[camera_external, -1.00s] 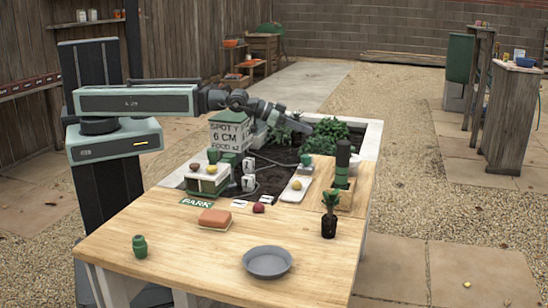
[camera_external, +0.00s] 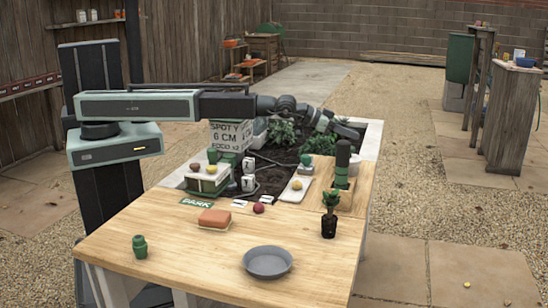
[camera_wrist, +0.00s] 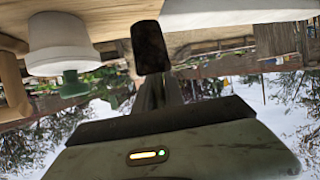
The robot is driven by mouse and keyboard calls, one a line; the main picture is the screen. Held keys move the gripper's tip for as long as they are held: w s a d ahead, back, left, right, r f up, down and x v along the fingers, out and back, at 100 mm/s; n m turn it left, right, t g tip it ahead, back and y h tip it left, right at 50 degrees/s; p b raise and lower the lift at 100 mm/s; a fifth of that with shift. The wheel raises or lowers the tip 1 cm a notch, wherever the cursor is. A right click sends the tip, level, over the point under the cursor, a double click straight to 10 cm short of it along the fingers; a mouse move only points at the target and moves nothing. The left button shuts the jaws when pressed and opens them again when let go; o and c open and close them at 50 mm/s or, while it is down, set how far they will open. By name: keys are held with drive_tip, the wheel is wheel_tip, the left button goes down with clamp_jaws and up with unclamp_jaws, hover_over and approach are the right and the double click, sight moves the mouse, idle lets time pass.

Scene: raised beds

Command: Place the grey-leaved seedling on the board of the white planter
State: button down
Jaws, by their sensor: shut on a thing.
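In the wrist view my gripper (camera_wrist: 160,88) is shut on a dark, pot-like thing (camera_wrist: 150,47). Its leaves do not show, so I cannot tell if it is the grey-leaved seedling. A green-leaved seedling in a black pot (camera_external: 329,226) stands upright on the table's right side, apart from my gripper. I cannot make out the planter's board for certain.
The wooden table (camera_external: 200,255) holds a grey dish (camera_external: 267,262), an orange-brown block (camera_external: 214,218) and a small green jar (camera_external: 139,246). A dark and green cylinder (camera_external: 342,165) stands near the bed. The table's front left is mostly clear.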

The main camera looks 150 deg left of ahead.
wheel_tip(320, 180, down, 4)
drive_tip(key=b, duration=0.4)
drive_tip(key=shift+r, duration=0.25)
drive_tip(key=shift+f, duration=0.2)
drive_tip(key=c, duration=1.4)
unclamp_jaws()
drive_tip(key=shift+r, duration=0.1)
drive_tip(key=shift+s+d+r+p, duration=0.15)
drive_tip(key=shift+d+r+p, duration=0.15)
drive_tip(key=shift+p, duration=0.15)
drive_tip(key=p+v, duration=0.4)
drive_tip(key=v, duration=0.7)
drive_tip(key=shift+d, duration=0.2)
drive_tip(key=shift+s+r, duration=0.1)
